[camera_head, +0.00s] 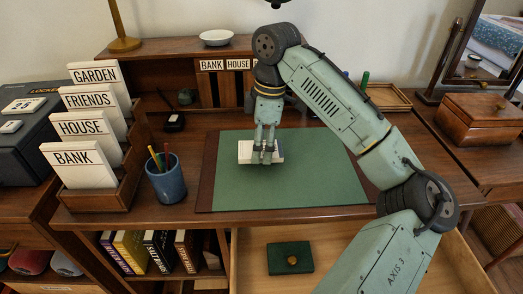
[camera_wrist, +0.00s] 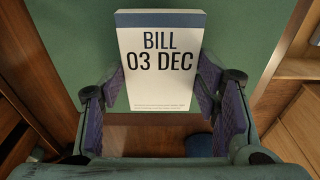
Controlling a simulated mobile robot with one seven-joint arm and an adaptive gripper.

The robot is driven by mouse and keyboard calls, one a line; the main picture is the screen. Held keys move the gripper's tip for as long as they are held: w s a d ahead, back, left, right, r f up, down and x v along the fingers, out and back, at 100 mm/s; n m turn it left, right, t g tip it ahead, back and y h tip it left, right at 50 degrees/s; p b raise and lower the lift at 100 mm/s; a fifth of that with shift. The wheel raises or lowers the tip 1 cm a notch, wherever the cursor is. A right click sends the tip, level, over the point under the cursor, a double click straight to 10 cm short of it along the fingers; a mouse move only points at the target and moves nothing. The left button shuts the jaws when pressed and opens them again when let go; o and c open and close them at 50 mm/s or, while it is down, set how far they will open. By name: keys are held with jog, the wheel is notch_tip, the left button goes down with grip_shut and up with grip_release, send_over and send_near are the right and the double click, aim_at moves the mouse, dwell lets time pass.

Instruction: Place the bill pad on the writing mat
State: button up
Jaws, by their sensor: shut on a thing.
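The bill pad (camera_wrist: 160,90) is a white block with a blue top band and the text "BILL 03 DEC" in the wrist view. In the head view the bill pad (camera_head: 245,152) shows pale over the upper left part of the green writing mat (camera_head: 300,185). My gripper (camera_head: 264,153) points down and is shut on the pad. In the wrist view the two fingers of my gripper (camera_wrist: 163,95) stand at the pad's left and right sides. I cannot tell whether the pad touches the mat or hangs just above it.
A blue pencil cup (camera_head: 167,184) stands left of the mat. A letter rack (camera_head: 105,190) with labelled cards is farther left. A small organizer (camera_head: 228,88) stands behind the mat. Below, an open drawer (camera_head: 350,255) holds a green box (camera_head: 290,258). The mat's right part is clear.

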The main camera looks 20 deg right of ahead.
jog(key=shift+f, duration=1.35)
jog(key=shift+f, duration=0.2)
jog(key=o, duration=1.2)
jog(key=shift+r, duration=0.1)
jog(key=r, duration=0.4)
jog(key=d+r, duration=0.1)
jog(key=r, duration=0.7)
jog(key=shift+s+d+r+p, duration=0.1)
jog(key=shift+s+d+p, duration=0.15)
jog(key=shift+p, duration=0.1)
